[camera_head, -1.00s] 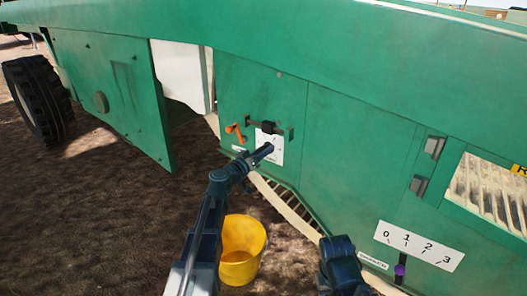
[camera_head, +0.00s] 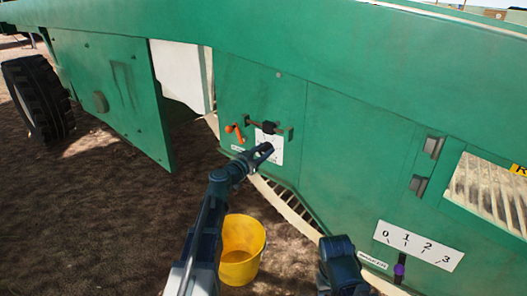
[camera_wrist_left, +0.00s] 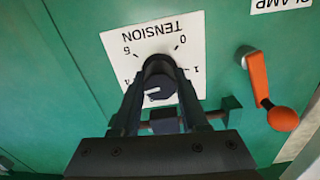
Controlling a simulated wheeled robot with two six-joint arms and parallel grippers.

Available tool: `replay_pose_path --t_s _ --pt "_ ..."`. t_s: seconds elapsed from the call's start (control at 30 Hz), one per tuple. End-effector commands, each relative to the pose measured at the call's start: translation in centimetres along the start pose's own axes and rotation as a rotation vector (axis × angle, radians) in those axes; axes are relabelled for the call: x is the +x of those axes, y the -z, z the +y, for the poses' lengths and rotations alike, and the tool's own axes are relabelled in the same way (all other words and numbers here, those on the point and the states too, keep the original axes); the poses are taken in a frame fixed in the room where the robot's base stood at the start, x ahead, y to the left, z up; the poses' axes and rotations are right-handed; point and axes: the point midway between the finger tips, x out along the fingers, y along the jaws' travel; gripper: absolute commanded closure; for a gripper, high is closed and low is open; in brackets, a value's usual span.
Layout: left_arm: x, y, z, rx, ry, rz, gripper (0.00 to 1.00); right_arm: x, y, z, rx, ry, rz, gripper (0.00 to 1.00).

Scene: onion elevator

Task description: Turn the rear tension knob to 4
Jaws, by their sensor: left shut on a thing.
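The rear tension knob (camera_wrist_left: 157,84) is black with a white pointer mark, on a white dial plate (camera_wrist_left: 152,42) marked TENSION. The plate appears upside down in the left wrist view, with 0, 1 and 5 readable and the 4 partly hidden at the left. The pointer mark points left and slightly down in that view, close to the 4. My left gripper (camera_wrist_left: 158,90) is shut on the knob, one finger on each side. In the head view my left gripper (camera_head: 265,151) covers the knob in front of the dial plate (camera_head: 277,148). Only part of my right arm shows.
An orange-handled crank (camera_head: 235,131) sits left of the dial. A dark clamp bar (camera_head: 268,127) crosses above it. A yellow bucket (camera_head: 241,250) stands on the soil below. A 0–3 scale (camera_head: 418,246) with a purple-knobbed lever (camera_head: 399,269) is at lower right.

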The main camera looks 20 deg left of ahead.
Motion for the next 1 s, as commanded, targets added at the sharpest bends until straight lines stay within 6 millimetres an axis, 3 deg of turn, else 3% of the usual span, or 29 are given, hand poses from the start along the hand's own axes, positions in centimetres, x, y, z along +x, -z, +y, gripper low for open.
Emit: replay_pose_path --t_s 0.37,0.4,0.53,0.83,1.0 --pt "-0.2 -0.1 0.2 0.005 -0.003 -0.002 1.0 0.1 0.0 0.0 0.0 0.0 0.0 0.5" --pt "-0.2 -0.1 0.2 0.005 -0.003 -0.002 0.49 0.1 0.0 0.0 0.0 0.0 0.0 0.5" --pt "-0.1 -0.1 0.1 0.004 -0.002 -0.001 0.27 0.0 0.0 0.0 0.0 0.0 0.0 0.5" --pt "-0.2 0.0 0.1 0.002 -0.001 -0.001 0.27 0.0 0.0 0.0 0.0 0.0 0.0 0.5" --pt "-2.1 0.0 0.1 0.002 0.001 -0.001 0.27 0.0 0.0 0.0 0.0 0.0 0.0 0.5"
